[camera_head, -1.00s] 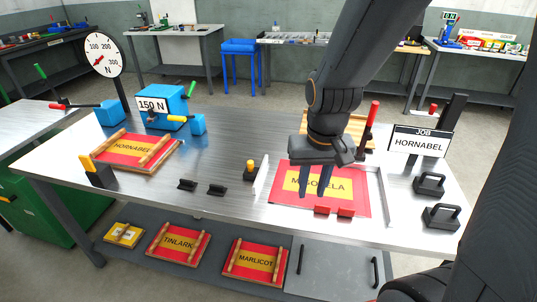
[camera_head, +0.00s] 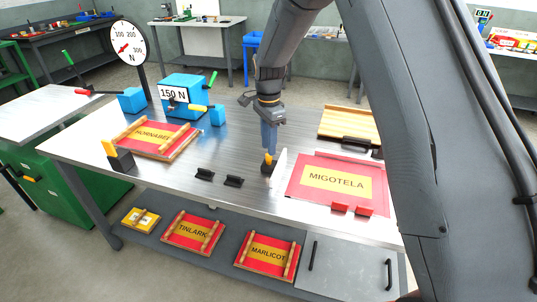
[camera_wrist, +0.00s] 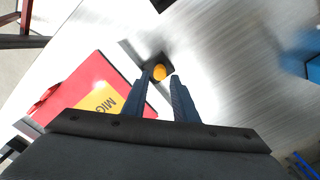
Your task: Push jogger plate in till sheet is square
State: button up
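The jogger plate (camera_head: 280,163) is a thin white upright plate beside the left edge of the red MIGOTELA sheet (camera_head: 298,190). A dark block with a yellow knob (camera_head: 268,159) stands at its left side. My gripper (camera_head: 269,148) points down directly over this knob. In the wrist view, the open fingers (camera_wrist: 159,79) stand apart with the orange-yellow knob (camera_wrist: 159,72) showing between their tips. Whether they touch it I cannot tell.
The HORNABEL stack (camera_head: 155,137), the blue 150 N box (camera_head: 184,95) and the force dial (camera_head: 127,43) stand at the left. A wooden slatted board (camera_head: 345,123) lies behind the sheet.

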aim_at(271, 162)
jog(key=shift+f+p, duration=0.6)
jog(key=shift+f, duration=1.95)
grip_shut()
